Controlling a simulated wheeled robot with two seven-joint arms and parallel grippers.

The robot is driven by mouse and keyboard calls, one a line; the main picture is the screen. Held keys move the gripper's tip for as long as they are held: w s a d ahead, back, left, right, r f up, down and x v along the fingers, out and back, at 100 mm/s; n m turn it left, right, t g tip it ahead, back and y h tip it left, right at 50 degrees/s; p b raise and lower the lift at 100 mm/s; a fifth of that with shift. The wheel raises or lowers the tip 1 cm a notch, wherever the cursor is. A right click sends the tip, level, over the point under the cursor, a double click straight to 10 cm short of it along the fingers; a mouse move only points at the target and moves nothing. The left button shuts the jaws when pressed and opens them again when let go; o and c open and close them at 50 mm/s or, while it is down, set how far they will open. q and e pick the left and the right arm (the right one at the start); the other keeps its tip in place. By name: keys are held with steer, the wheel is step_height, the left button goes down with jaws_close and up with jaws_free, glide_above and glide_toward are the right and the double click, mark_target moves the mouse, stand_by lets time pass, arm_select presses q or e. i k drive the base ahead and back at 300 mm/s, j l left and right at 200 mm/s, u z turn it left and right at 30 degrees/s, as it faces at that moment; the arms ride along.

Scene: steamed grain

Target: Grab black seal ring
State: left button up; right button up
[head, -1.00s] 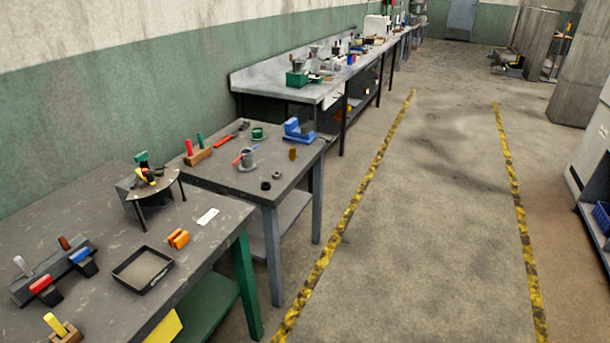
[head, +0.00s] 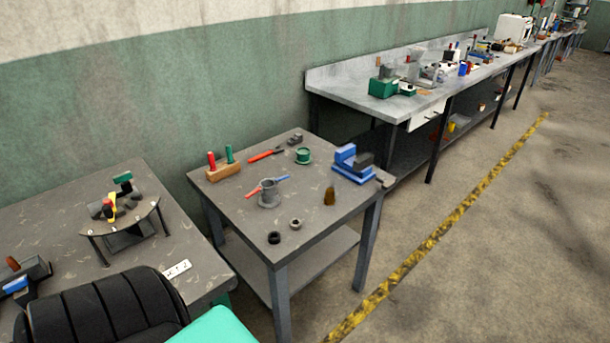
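A small black ring (head: 274,238) lies near the front corner of the small middle table (head: 235,222). A grey nut-like ring (head: 295,224) lies just to its right and behind it. Neither of my grippers shows in the head view, so their state is hidden. Nothing touches the black ring.
A dark ribbed form (head: 100,315) covers the near left table's front. Floor at right is clear.

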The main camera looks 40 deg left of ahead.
mark_target(276, 234)
steer(key=i+u, duration=0.45)
steer(key=i+l+u, duration=0.25)
steer(key=i+u, duration=0.2)
steer(key=i+l+u, duration=0.45)
steer(key=i+j, duration=0.05)
